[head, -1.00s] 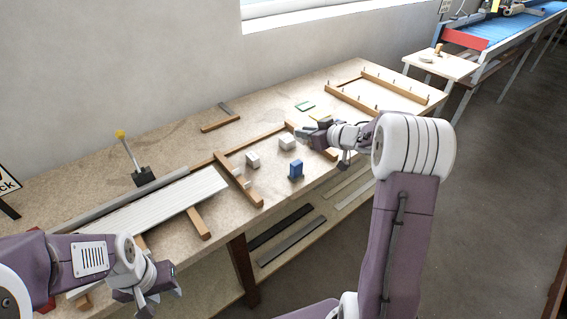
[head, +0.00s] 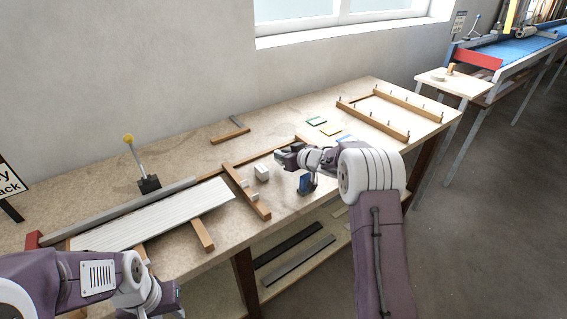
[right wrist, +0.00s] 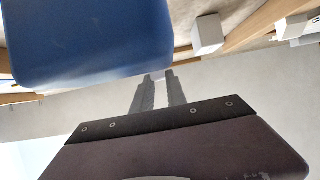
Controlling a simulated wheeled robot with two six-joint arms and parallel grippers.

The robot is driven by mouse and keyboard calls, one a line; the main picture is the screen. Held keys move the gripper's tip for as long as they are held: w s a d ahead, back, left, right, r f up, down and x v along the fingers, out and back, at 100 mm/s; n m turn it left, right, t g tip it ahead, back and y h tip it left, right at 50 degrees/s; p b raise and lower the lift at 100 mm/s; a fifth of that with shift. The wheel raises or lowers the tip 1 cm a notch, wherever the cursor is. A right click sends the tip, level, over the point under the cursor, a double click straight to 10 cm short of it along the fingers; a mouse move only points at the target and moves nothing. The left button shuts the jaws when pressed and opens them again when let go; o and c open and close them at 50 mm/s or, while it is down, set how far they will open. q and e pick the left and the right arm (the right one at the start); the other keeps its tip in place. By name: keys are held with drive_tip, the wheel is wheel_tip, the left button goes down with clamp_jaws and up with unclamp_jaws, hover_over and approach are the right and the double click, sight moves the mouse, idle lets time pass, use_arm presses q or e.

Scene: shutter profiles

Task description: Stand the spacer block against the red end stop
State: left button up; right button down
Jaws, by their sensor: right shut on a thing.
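The red end stop (head: 33,240) is at the far left end of the rail on the bench. A blue block (head: 303,186) stands on the bench under my right wrist; it looms large at the upper left of the right wrist view (right wrist: 85,40). My right gripper (head: 281,156) reaches left just above the bench. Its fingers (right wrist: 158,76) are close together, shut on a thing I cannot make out. A small white block (head: 262,172) stands to its left. I cannot tell which block is the spacer. My left gripper (head: 165,302) is low at left, its fingertips unclear.
A white slatted profile (head: 155,218) lies along the grey rail (head: 120,210). Wooden crossbars (head: 247,192) stand between the blocks and the profile. A yellow-knobbed lever (head: 138,160) rises behind the rail. A wooden frame with pegs (head: 385,112) lies at the far right.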

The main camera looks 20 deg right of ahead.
wheel_tip(320, 180, down, 3)
drive_tip(key=shift+w+r+b, duration=0.1)
drive_tip(key=shift+b, duration=0.2)
use_arm(q)
drive_tip(key=shift+f, duration=0.6)
use_arm(e)
drive_tip(key=shift+r, duration=0.1)
drive_tip(key=c, duration=1.3)
unclamp_jaws()
drive_tip(key=shift+c, duration=0.2)
